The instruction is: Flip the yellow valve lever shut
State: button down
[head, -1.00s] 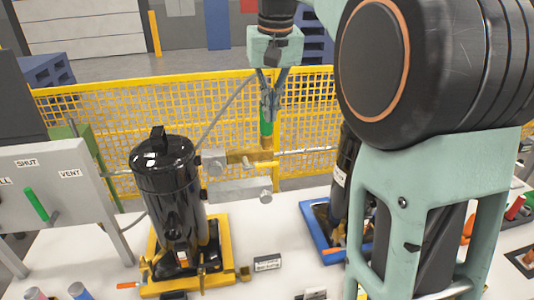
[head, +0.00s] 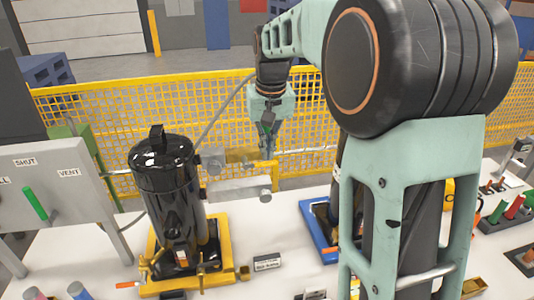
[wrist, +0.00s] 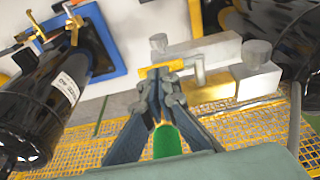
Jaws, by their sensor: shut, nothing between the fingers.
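In the head view the lever (head: 262,165) is small, right of the black cylinder and close under my fingers. My gripper (wrist: 162,72) is shut and empty. In the head view my gripper (head: 266,147) points down over the valve. A green cylinder (wrist: 167,141) shows between the fingers' lower parts.
A tall black cylinder (head: 170,200) on a yellow base (head: 215,280) stands left of the valve. A grey panel (head: 70,195) with a green handle is farther left. A blue-framed tray (head: 317,242) lies right. Yellow mesh fencing (head: 120,95) runs behind.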

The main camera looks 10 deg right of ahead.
jog(key=shift+w+f, duration=0.15)
jog(key=shift+f, duration=0.55)
jog(key=shift+d+f+y, duration=0.15)
jog(key=shift+y, duration=0.25)
